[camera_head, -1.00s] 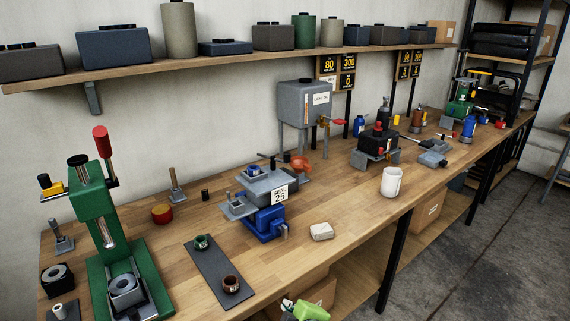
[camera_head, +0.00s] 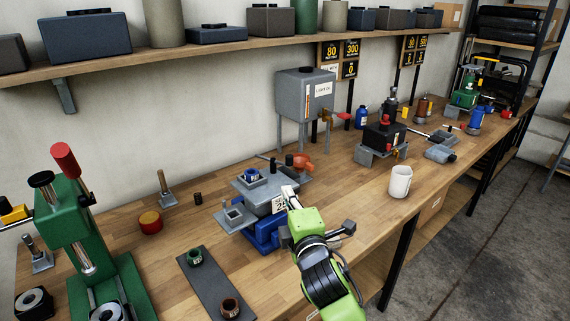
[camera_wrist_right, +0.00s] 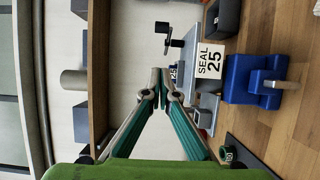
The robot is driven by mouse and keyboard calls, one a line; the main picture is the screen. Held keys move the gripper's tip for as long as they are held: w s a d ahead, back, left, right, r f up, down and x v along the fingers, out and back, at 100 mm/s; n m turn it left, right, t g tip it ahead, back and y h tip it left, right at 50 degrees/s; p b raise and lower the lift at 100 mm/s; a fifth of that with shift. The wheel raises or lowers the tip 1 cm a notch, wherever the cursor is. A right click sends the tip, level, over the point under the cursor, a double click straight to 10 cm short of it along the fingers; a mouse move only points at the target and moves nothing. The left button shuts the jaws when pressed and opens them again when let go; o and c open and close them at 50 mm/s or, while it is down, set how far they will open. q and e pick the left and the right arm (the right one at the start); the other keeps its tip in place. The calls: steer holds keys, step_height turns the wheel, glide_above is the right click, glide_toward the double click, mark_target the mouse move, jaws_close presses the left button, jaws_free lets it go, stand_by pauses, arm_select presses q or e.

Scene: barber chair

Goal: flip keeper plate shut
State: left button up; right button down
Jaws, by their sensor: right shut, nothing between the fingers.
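The seal fixture is a grey block (camera_head: 272,199) on a blue vise (camera_head: 262,236), with a white "SEAL 25" sign (camera_wrist_right: 209,59) on its front. A small square holder with a blue ring (camera_head: 252,176) sits on top, and a grey square socket (camera_head: 234,214) juts out at its left. I cannot tell which piece is the keeper plate. My right gripper (camera_head: 289,193) is shut and empty, its tips at the front of the fixture and partly covering the sign; contact is unclear. In the wrist view its fingertips (camera_wrist_right: 160,79) meet. My left gripper is out of view.
A green press (camera_head: 76,230) stands at the left. A dark mat (camera_head: 208,282) with two ring parts lies before the fixture. An orange knob (camera_head: 302,162) is behind it. Bench is clear between.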

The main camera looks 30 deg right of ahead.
steer(key=p+x, duration=0.1)
steer(key=x, duration=0.5)
steer(key=p+x, duration=0.1)
steer(key=x, duration=0.2)
steer(key=shift+r+p, duration=0.3)
steer(key=w+d, duration=0.1)
steer(key=d+p, duration=0.1)
steer(key=shift+w+d, duration=0.4)
steer(key=shift+d+f+p, duration=0.15)
steer(key=shift+d+p, duration=0.15)
steer(key=shift+d, duration=0.15)
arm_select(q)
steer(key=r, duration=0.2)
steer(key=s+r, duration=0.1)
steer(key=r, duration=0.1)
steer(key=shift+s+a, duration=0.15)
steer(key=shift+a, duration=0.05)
arm_select(e)
steer(key=shift+w, duration=0.1)
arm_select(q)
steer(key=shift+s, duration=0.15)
arm_select(e)
steer(key=shift+w, duration=0.1)
